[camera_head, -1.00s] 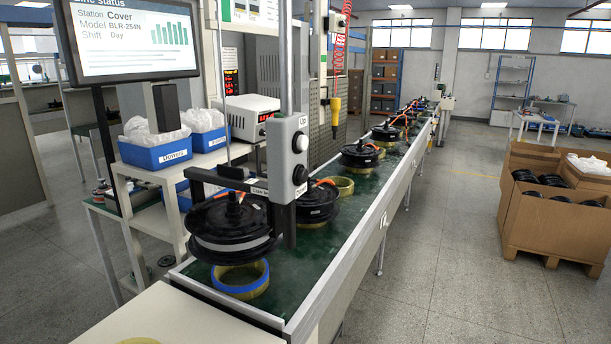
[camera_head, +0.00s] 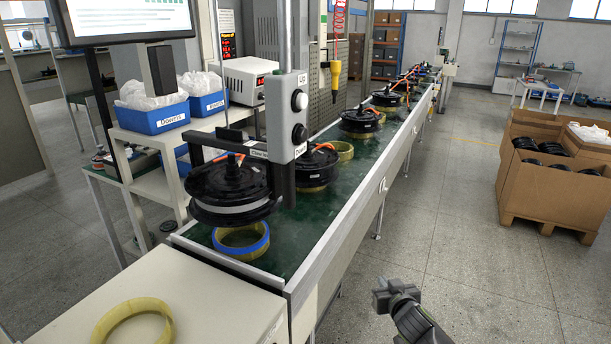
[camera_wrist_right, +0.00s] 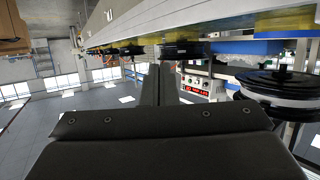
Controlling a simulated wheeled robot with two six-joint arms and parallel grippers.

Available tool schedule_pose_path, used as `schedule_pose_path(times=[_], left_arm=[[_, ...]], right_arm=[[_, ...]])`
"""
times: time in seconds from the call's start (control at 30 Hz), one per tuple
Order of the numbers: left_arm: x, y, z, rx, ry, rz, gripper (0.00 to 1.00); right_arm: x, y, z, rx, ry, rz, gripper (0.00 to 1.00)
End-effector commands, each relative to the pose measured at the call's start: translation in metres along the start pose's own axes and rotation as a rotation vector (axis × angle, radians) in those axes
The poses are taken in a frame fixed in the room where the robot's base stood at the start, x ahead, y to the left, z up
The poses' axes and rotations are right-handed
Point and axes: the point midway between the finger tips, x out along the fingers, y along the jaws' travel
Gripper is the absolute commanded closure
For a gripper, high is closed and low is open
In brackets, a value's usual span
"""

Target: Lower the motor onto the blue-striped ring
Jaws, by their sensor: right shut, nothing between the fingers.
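The motor (camera_head: 230,188), a black disc with a pale band and an orange cable on top, hangs under the arm of a lift post. Below it, the yellow ring with a blue stripe (camera_head: 240,242) rests on the green conveyor, with a visible gap between them. The lift's control box (camera_head: 288,120) has a white button by an "Up" label and a black button lower down. My right gripper (camera_head: 393,294) is shut and empty, over the floor to the right of the conveyor. Its fingers also show in the right wrist view (camera_wrist_right: 160,85). My left gripper is out of view.
A plain yellow ring (camera_head: 133,322) lies on the pale table in front. More motors and rings line the conveyor (camera_head: 322,240) behind the lift. A cardboard crate (camera_head: 550,195) stands at right. The floor between conveyor and crate is clear.

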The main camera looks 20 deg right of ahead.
Motion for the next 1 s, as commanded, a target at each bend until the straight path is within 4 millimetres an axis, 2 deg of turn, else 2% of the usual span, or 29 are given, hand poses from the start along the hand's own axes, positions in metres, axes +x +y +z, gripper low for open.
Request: schedule_pose_path(times=[0.03,0.27,0.4,0.47,0.6,0.8,1.0], left_arm=[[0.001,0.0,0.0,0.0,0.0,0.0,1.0],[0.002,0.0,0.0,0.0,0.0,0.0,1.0],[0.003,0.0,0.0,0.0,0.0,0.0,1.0],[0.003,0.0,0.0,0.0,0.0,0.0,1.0],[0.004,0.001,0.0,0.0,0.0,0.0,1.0],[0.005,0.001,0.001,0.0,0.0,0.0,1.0],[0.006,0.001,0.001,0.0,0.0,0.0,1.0]], right_arm=[[-0.002,-0.004,-0.028,0.009,0.05,-0.012,1.0],[-0.025,-0.027,-0.138,0.072,0.25,-0.075,1.0],[-0.052,-0.043,-0.201,0.112,0.372,-0.129,1.0],[-0.066,-0.05,-0.226,0.129,0.423,-0.154,1.0],[-0.106,-0.068,-0.281,0.17,0.543,-0.226,1.0],[-0.166,-0.09,-0.338,0.22,0.685,-0.333,1.0],[-0.204,-0.102,-0.363,0.25,0.761,-0.404,1.0]])
